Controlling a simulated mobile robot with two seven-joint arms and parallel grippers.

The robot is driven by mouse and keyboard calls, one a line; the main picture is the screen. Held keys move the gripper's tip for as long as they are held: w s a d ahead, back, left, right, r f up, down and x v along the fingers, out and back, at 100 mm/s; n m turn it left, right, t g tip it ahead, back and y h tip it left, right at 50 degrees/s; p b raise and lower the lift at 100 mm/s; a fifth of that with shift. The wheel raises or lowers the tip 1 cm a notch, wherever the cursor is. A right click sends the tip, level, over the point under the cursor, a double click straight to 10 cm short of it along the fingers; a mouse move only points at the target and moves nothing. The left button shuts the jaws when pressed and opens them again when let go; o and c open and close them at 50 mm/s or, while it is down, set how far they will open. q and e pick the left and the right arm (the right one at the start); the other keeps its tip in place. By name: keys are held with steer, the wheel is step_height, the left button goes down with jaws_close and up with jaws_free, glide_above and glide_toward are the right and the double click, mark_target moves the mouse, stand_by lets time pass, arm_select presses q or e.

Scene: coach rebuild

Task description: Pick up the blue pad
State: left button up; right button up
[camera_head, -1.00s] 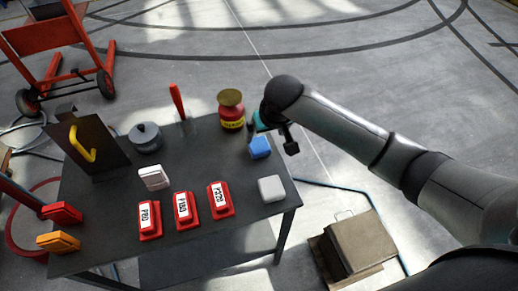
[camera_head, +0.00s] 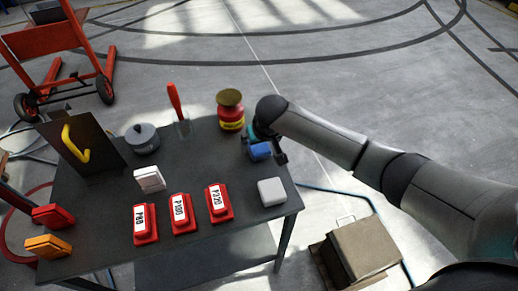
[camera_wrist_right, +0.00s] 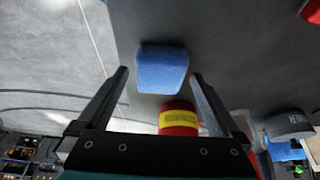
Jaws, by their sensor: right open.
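The blue pad (camera_head: 260,151) lies on the dark table (camera_head: 108,208) near its right edge, behind the white pad. In the right wrist view the blue pad (camera_wrist_right: 162,69) shows between and just beyond the fingertips. My right gripper (camera_head: 264,151) is open, with a finger to either side of the blue pad. The fingers (camera_wrist_right: 160,80) look apart from the pad in the right wrist view. My left gripper is not in view.
A red and yellow can (camera_head: 231,112) stands close behind the gripper. A white pad (camera_head: 272,191) lies in front. Red labelled blocks (camera_head: 181,212), a white block (camera_head: 149,179), a grey pot (camera_head: 143,138) and a red-handled tool (camera_head: 175,100) stand further left.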

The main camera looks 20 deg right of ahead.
mark_target(260, 147)
steer(key=c, duration=1.3)
steer(key=shift+o, duration=0.2)
step_height(260, 147, up, 20)
steer(key=p, duration=0.4)
steer(key=shift+p, duration=0.4)
